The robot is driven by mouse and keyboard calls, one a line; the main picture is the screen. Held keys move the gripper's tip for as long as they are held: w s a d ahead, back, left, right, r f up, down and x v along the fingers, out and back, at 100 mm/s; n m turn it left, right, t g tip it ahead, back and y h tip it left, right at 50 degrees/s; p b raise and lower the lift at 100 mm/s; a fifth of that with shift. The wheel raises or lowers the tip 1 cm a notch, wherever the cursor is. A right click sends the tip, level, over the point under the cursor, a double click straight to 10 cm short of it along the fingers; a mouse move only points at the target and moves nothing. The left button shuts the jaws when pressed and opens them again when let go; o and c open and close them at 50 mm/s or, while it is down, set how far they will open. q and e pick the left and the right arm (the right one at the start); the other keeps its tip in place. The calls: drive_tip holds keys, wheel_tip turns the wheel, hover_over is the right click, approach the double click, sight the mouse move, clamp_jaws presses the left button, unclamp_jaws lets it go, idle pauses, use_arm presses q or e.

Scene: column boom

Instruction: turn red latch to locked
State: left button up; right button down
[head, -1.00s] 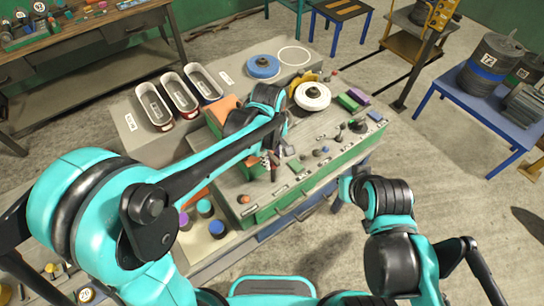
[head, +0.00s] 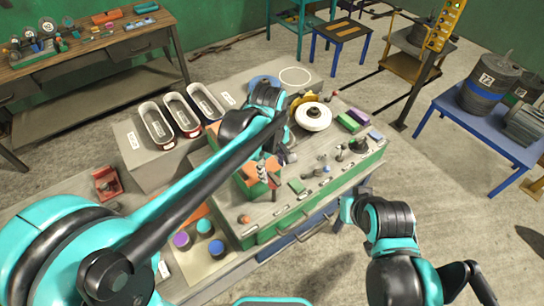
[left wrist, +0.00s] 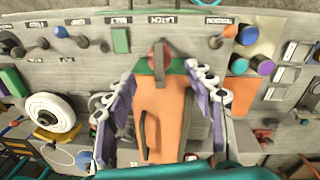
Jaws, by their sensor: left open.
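The red latch (left wrist: 160,54) shows in the left wrist view as a small red handle on a green base, by the LATCH label (left wrist: 165,20) on the grey panel (left wrist: 85,62). An orange block (left wrist: 160,110) lies between it and my wrist. My left gripper (left wrist: 160,76) is open, its purple-and-grey fingers on either side of the block, tips near the latch. I cannot tell whether they touch it. In the head view the left gripper (head: 263,172) is over the workbench, and the latch is hard to make out there.
A white wheel (head: 313,116), a blue disc (head: 264,83) and several small knobs and blocks crowd the bench top. Three oval bins (head: 155,123) stand at its left. A blue table with drums (head: 485,85) is at the right, with clear floor between.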

use_arm(q)
wheel_tip(320, 180, up, 6)
drive_tip(key=shift+s+a, duration=0.15)
drive_tip(key=shift+r, duration=0.1)
idle(0.4)
drive_tip(key=s+a+f+m+t+b, duration=0.3)
drive_tip(key=s+a+f+m+b, duration=0.1)
drive_tip(key=a+f+b, duration=0.4)
drive_tip(key=s+a+f+m+t+b, duration=0.3)
drive_tip(key=s+a+f+m+b, duration=0.2)
drive_tip(key=f, duration=0.7)
drive_tip(key=s+a+b, duration=0.2)
drive_tip(key=a, duration=0.1)
drive_tip(key=shift+a+f+m+t+b, duration=0.15)
drive_tip(key=shift+a+m+t+b, duration=0.15)
drive_tip(key=shift+a+t+b, duration=0.1)
